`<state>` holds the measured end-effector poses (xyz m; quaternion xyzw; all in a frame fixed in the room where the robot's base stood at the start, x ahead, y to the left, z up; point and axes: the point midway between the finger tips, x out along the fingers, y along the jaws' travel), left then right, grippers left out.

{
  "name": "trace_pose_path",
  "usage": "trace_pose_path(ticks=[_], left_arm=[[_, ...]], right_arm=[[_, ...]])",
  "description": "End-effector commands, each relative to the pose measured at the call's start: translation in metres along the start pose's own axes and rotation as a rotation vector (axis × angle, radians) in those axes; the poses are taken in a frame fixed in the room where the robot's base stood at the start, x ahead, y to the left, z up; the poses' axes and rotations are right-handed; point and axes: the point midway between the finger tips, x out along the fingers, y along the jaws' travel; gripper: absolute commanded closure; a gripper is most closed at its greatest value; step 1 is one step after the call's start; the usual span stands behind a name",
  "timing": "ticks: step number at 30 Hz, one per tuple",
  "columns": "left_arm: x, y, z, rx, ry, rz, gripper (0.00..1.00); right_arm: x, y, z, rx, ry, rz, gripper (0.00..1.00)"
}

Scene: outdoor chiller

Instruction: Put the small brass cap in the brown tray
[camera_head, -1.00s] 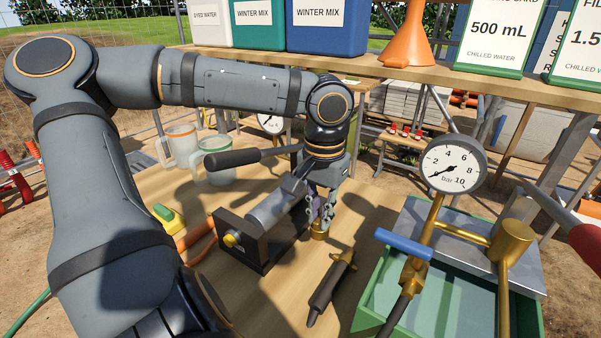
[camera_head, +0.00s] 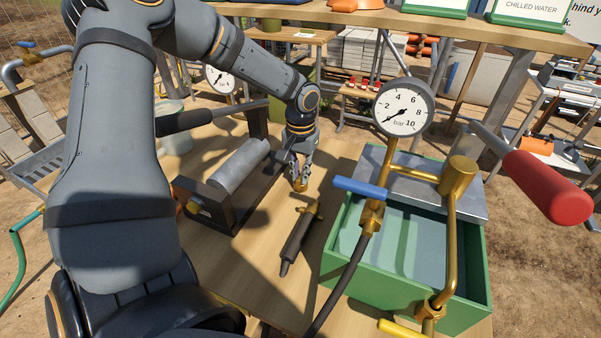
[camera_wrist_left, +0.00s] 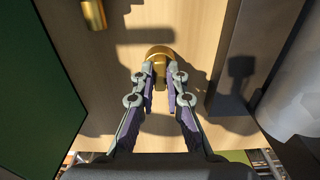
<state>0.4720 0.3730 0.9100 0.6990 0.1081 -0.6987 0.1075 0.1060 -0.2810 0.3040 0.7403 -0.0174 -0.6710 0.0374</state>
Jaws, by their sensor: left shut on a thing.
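The small brass cap (camera_head: 300,187) is between the fingertips of my left gripper (camera_head: 299,180), over the wooden table. In the left wrist view the fingers (camera_wrist_left: 163,88) converge on the round brass cap (camera_wrist_left: 159,52). The gripper is shut on it. I cannot tell whether the cap still touches the table. I cannot make out a brown tray in either view. My right gripper is not in view.
A dark tool with a brass end (camera_head: 299,240) lies just in front of the cap. A green box (camera_head: 472,300) with a gauge (camera_head: 404,107) and brass pipes stands to the right. A dark block with a grey cylinder (camera_head: 241,166) stands to the left.

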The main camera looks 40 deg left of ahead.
Motion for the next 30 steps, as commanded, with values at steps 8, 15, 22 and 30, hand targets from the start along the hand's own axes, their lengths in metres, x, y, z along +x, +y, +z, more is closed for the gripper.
trace_pose_path(ticks=[8,15,22,30], left_arm=[[0.003,0.000,0.000,-0.001,0.001,0.000,1.00],[0.006,0.000,0.000,-0.001,0.000,0.001,0.73],[0.006,0.000,0.000,-0.001,0.000,0.001,0.65],[-0.013,0.000,-0.001,-0.001,0.005,0.002,0.65]], right_arm=[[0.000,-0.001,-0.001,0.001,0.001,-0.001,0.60],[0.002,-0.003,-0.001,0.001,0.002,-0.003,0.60],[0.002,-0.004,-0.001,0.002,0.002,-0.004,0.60],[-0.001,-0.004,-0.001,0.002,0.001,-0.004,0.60]])
